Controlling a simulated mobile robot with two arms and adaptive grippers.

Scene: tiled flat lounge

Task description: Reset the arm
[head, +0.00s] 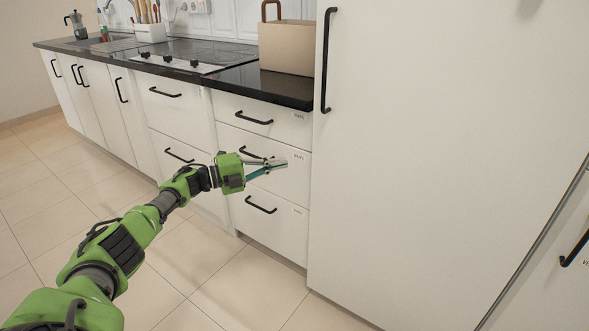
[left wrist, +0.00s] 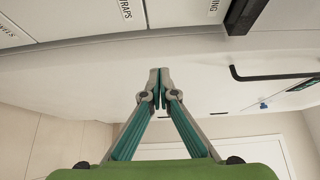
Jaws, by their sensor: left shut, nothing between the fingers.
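My left arm comes in from the lower left of the head view, green with dark joints. Its left gripper (head: 284,164) is shut and empty, in front of the white drawer stack (head: 270,225) beside the tall cabinet. In the left wrist view the left gripper (left wrist: 159,72) shows its two teal-lined fingers meeting at the tips, with nothing between them. Whether the tips touch a drawer front cannot be told. My right gripper is in neither view.
A tall white cabinet (head: 430,150) with a black handle stands right of the drawers. The dark countertop (head: 270,82) carries a beige box (head: 287,48), a hob (head: 195,55), a utensil holder (head: 150,33) and a moka pot (head: 75,25). The tiled floor (head: 205,275) is clear.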

